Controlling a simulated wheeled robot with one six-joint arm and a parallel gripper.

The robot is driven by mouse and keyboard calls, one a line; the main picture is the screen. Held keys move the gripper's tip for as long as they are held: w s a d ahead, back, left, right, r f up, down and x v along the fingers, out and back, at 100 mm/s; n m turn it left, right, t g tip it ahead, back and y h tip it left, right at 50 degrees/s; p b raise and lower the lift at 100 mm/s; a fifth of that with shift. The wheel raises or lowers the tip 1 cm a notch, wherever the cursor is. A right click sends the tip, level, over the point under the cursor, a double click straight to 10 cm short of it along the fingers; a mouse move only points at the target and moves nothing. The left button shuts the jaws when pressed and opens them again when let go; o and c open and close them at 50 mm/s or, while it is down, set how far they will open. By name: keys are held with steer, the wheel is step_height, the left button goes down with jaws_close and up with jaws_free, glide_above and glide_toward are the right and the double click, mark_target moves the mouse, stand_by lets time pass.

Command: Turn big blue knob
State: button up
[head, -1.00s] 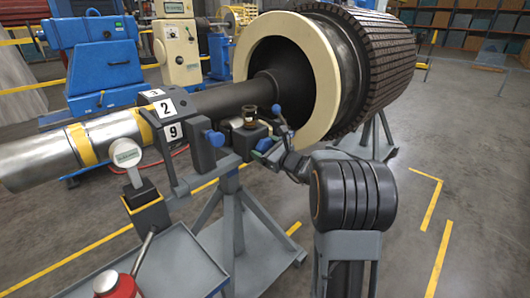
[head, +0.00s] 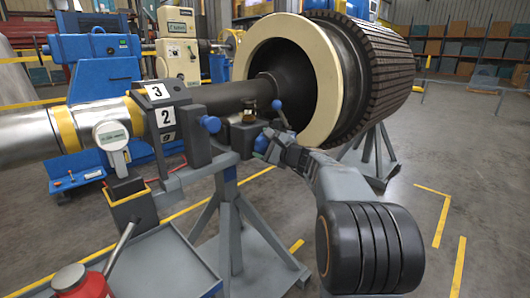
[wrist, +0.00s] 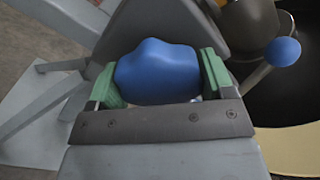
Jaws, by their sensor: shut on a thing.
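The big blue knob (wrist: 157,73) is a rounded, lobed blue knob in the middle of the wrist view. The green fingers of my gripper (wrist: 160,80) stand on its left and right sides and are shut on it. In the head view the same knob (head: 262,143) shows small and partly hidden by my gripper (head: 266,147), on the right side of the stand's dark block. How far the knob is turned cannot be told.
A ball-ended lever (wrist: 283,52) is close to the right of my gripper. A smaller blue knob (head: 211,124) sits left on the stand. The rotor's cream ring (head: 322,88) is just behind. A trolley (head: 165,265) with a red bottle (head: 82,283) stands front left.

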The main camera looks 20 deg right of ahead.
steer(key=shift+n, duration=0.3)
steer(key=o, duration=0.9)
steer(key=p+v, duration=0.1)
steer(key=v, duration=1.3)
steer(key=shift+w+p, duration=0.1)
steer(key=shift+p, duration=0.2)
